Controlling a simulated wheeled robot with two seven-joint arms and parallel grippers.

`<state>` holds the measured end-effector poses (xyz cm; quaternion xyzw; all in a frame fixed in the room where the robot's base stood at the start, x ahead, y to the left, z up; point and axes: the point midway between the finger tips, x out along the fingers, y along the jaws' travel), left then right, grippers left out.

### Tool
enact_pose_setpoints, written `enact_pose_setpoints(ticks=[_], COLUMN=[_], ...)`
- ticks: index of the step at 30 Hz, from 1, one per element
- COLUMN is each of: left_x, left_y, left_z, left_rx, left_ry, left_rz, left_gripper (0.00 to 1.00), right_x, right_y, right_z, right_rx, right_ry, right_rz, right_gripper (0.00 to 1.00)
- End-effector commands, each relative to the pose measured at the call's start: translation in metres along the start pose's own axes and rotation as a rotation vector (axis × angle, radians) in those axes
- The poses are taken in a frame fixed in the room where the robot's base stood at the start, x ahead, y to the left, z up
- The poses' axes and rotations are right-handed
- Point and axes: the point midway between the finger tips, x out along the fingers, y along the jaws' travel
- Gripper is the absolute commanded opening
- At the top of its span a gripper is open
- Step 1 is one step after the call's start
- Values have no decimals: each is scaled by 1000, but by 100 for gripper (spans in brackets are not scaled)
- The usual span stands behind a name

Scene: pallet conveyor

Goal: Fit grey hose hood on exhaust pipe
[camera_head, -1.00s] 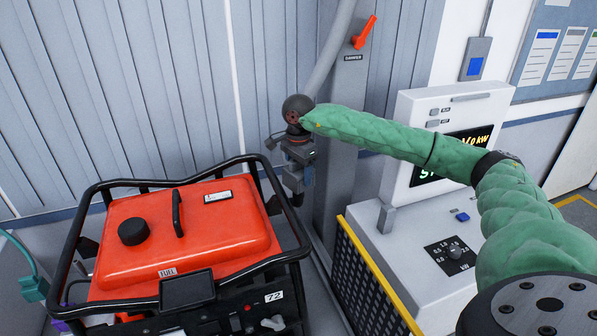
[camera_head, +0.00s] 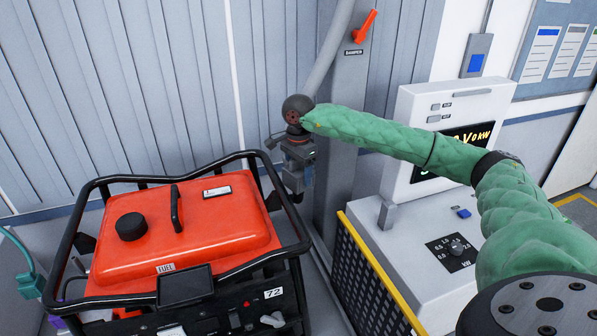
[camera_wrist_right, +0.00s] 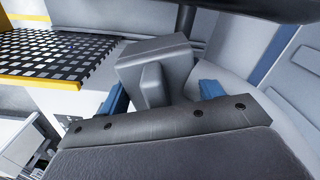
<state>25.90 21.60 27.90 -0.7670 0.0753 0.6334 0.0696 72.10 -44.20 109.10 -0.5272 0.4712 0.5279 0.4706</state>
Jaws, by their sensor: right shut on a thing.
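The orange-red generator (camera_head: 185,232) with a black tube frame stands at lower left in the head view. My right gripper (camera_head: 298,183) points down just beyond its right rear corner, below the dark wrist joint. In the right wrist view, the two blue fingers of the right gripper (camera_wrist_right: 165,92) are shut on the grey hose hood (camera_wrist_right: 158,58), gripping its block-like part. A grey hose (camera_head: 330,55) comes down from above and passes behind my wrist. I cannot make out the exhaust pipe, or whether the hood touches it. My left gripper is out of view.
A grey post (camera_head: 345,130) with an orange damper lever (camera_head: 364,25) stands right behind the gripper. A white load cabinet (camera_head: 395,240) with a yellow-edged black grille (camera_head: 370,280) stands to the right. The corrugated wall (camera_head: 140,90) closes the back.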

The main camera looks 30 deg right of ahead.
Motion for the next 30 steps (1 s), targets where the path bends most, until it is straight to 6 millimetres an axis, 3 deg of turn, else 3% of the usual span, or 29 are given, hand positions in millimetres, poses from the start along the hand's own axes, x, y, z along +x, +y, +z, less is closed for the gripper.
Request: enact_pose_setpoints(ticks=[10,11,15,20,23,30], left_x=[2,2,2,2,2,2], left_y=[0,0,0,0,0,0], left_z=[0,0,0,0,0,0], left_rx=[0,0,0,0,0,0], left_ry=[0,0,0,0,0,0], left_rz=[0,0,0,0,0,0], left_gripper=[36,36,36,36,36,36], right_x=[1,1,1,2,2,1], right_y=[0,0,0,0,0,0], right_z=[0,0,0,0,0,0], right_rx=[0,0,0,0,0,0], right_ry=[0,0,0,0,0,0], right_rz=[-1,-1,-1,0,0,0], right_gripper=[34,67,91,91,100,100])
